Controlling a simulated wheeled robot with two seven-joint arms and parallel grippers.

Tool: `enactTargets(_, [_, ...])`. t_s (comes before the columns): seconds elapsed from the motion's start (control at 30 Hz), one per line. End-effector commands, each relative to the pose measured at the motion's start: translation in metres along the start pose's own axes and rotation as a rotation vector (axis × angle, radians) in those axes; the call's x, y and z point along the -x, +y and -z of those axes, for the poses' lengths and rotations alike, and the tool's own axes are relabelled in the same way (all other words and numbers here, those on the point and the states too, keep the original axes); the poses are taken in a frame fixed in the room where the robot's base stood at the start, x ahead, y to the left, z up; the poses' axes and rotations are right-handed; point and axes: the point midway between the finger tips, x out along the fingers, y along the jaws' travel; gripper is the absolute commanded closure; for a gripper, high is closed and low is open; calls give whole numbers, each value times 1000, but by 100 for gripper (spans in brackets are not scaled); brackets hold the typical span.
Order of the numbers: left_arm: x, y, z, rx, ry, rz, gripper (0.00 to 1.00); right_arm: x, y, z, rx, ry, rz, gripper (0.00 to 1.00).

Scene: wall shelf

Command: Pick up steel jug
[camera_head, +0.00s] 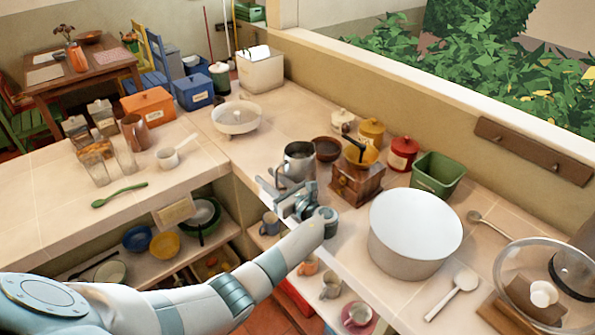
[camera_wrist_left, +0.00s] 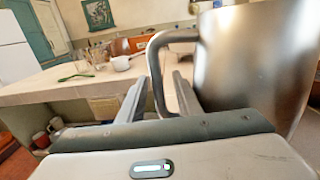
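The steel jug (camera_head: 299,158) stands upright near the counter's front edge, beside the wooden coffee grinder (camera_head: 357,183). In the left wrist view the jug (camera_wrist_left: 262,65) fills the right side, with its handle toward me. My left gripper (camera_head: 280,187) is at the jug's near side. In the left wrist view the left gripper (camera_wrist_left: 161,88) has its fingers apart, with the jug's handle between them and a gap visible beside it. Whether a finger touches the handle is unclear. My right gripper is not in view.
A large white pot (camera_head: 415,235) stands right of the grinder. A brown bowl (camera_head: 327,148) sits behind the jug, and a white colander (camera_head: 237,118) to the left. Mugs stand on the shelf below. Counter left of the jug is mostly clear.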

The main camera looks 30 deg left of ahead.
Motion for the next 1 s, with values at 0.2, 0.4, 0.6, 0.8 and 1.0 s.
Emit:
enactTargets(0.2, [-4,0,1,1,1,0,68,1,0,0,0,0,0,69])
enactTargets(0.4, [-4,0,1,1,1,0,68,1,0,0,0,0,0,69])
enactTargets(0.6, [-3,0,1,0,1,1,85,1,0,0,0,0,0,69])
enactTargets(0.8, [-3,0,1,0,1,1,100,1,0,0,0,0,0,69])
enactTargets(1.0, [-3,0,1,0,1,1,100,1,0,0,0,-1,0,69])
